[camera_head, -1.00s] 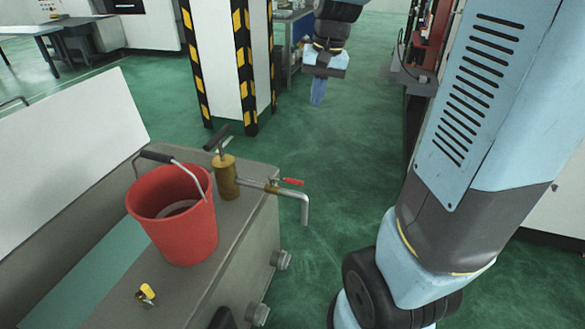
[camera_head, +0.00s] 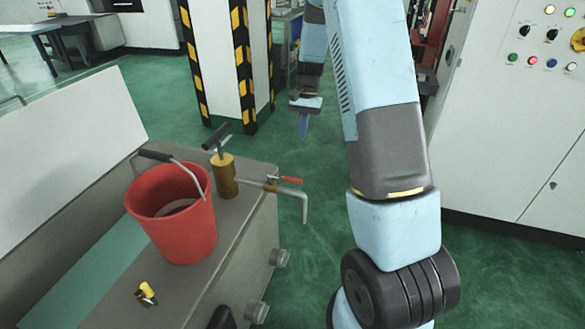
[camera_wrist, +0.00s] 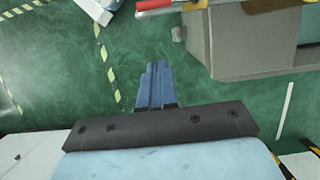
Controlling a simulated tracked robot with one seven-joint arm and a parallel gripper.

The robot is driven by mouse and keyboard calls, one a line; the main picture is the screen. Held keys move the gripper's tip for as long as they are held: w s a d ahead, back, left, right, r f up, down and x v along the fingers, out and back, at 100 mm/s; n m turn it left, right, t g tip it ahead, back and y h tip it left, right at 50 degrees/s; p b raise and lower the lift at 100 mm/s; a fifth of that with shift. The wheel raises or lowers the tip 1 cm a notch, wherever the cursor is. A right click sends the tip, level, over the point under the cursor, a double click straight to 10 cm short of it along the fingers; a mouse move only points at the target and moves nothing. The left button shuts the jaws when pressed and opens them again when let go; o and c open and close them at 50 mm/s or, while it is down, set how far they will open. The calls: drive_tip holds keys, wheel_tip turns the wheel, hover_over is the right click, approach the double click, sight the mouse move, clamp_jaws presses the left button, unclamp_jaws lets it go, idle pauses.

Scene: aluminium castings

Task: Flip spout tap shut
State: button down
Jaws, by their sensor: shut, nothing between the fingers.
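The spout tap is a grey bent pipe (camera_head: 303,205) coming off a brass pump body (camera_head: 224,175) on the corner of a grey machine tank. Its red lever (camera_head: 291,180) sits on top of the pipe, pointing right, roughly along the pipe. My gripper (camera_head: 303,125) hangs fingers down in the air above and beyond the tap, apart from it. Its blue fingers also show in the wrist view (camera_wrist: 155,84), shut and empty. In the wrist view the red lever (camera_wrist: 158,4) is at the top edge, with the spout only partly in view.
A red bucket (camera_head: 173,222) with a raised handle stands on the tank top (camera_head: 235,225), left of the pump. A small yellow-ended fitting (camera_head: 147,292) lies in front. A striped pillar (camera_head: 222,60) stands behind; a control cabinet (camera_head: 535,130) is at right. Green floor between is clear.

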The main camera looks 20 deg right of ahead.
sight(285, 179)
drive_tip(key=shift+f, duration=0.15)
drive_tip(key=s+a+f, duration=0.4)
drive_tip(key=s+f, duration=0.1)
drive_tip(key=f, duration=0.5)
drive_tip(key=shift+s, duration=0.3)
idle(0.3)
drive_tip(key=shift+s+m, duration=0.2)
drive_tip(key=shift+m, duration=0.1)
